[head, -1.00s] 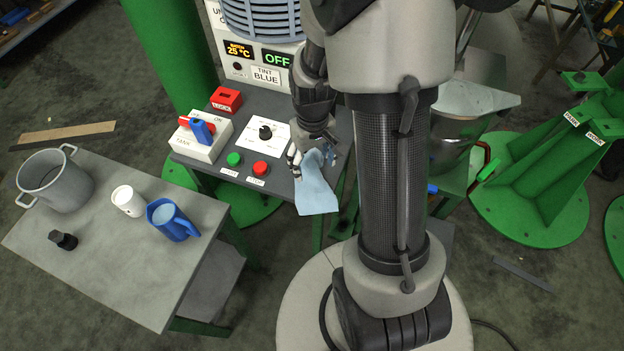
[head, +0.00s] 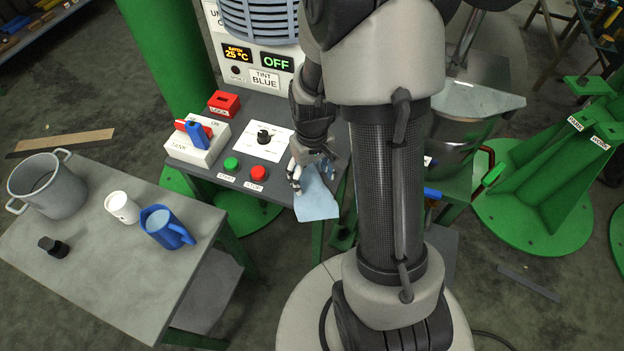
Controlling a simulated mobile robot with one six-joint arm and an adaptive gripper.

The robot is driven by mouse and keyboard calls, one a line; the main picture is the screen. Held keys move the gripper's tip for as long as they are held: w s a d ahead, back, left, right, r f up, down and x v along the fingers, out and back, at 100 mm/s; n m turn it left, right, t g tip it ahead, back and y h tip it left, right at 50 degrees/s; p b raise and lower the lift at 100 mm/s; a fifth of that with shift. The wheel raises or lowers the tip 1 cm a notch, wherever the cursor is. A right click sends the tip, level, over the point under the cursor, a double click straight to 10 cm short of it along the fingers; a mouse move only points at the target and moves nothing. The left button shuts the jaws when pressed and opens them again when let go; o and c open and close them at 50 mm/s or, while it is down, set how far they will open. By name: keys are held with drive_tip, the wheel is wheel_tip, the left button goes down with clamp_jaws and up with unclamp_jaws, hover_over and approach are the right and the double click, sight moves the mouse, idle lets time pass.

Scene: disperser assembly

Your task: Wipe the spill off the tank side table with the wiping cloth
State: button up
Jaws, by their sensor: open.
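The light blue wiping cloth (head: 317,204) lies at the front right edge of the grey control desk, its lower part reaching the edge. My gripper (head: 301,182) points down at the cloth's upper end, its fingers open. My wrist hides part of the cloth, and I cannot tell whether the fingers touch it. I cannot make out a spill. A grey table (head: 100,270) stands at the left; I cannot tell whether it is the tank side table. My arm hides much of the area right of the desk.
The left table holds a grey pot (head: 47,186), a white cup (head: 122,207), a blue jug (head: 167,228) and a small black object (head: 53,246). The desk carries a red-handled switch box (head: 197,142), a dial plate (head: 262,141) and a red button (head: 258,172). A green stand (head: 545,210) is at right.

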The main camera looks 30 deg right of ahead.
drive_tip(key=shift+f+b, duration=0.35)
drive_tip(key=shift+f, duration=0.3)
drive_tip(key=shift+r, duration=0.1)
drive_tip(key=shift+c, duration=0.4)
drive_tip(key=shift+s, duration=0.3)
drive_tip(key=c, duration=0.9)
drive_tip(key=shift+w+r+p, duration=0.1)
drive_tip(key=shift+r+p, duration=0.2)
drive_tip(key=shift+p, duration=0.15)
drive_tip(key=shift+c, duration=0.7)
wheel_tip(320, 180, up, 12)
drive_tip(key=p, duration=0.9)
drive_tip(key=shift+w+f, duration=0.15)
clamp_jaws()
drive_tip(key=shift+f, duration=0.2)
